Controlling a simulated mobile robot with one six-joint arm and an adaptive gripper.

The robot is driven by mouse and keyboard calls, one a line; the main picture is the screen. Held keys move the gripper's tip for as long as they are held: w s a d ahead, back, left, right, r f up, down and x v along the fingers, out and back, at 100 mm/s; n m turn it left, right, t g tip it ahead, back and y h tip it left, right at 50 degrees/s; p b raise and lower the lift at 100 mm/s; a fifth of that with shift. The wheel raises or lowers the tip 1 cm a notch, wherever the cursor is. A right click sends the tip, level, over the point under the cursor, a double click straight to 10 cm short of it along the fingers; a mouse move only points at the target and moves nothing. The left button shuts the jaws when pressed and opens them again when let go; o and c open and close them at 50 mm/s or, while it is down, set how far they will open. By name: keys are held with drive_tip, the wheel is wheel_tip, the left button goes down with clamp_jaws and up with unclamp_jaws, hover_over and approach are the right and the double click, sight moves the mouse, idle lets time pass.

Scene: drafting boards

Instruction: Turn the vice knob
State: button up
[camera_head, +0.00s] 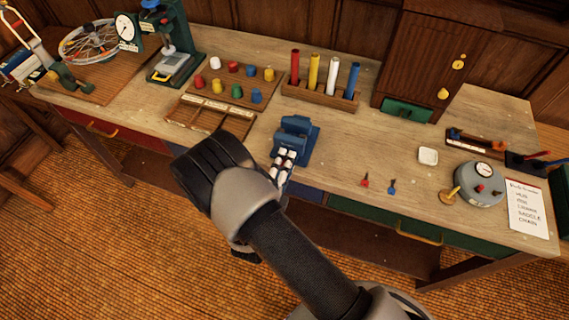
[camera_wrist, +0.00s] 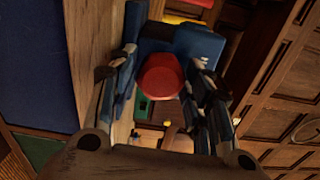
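The blue vice (camera_head: 297,134) stands at the front edge of the wooden workbench, left of the middle. In the wrist view its blue body (camera_wrist: 195,45) is behind a round red knob (camera_wrist: 161,77), which faces the camera. My gripper (camera_head: 283,163) is directly in front of the vice and hides the knob in the head view. In the wrist view my gripper's fingers (camera_wrist: 168,75) stand apart, one on each side of the knob. A narrow gap shows on the right; on the left, I cannot tell whether the finger touches.
A rack of coloured cylinders (camera_head: 320,92) stands behind the vice, and a tray of coloured knobs (camera_head: 212,112) lies to the left. A small red piece (camera_head: 365,181) and blue piece (camera_head: 391,187) lie to the right. Bare bench (camera_head: 380,145) separates these from the vice.

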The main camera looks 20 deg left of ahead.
drive_tip(key=shift+o, duration=1.1)
drive_tip(key=shift+s, duration=0.1)
drive_tip(key=s, duration=0.8)
drive_tip(key=shift+a, duration=0.3)
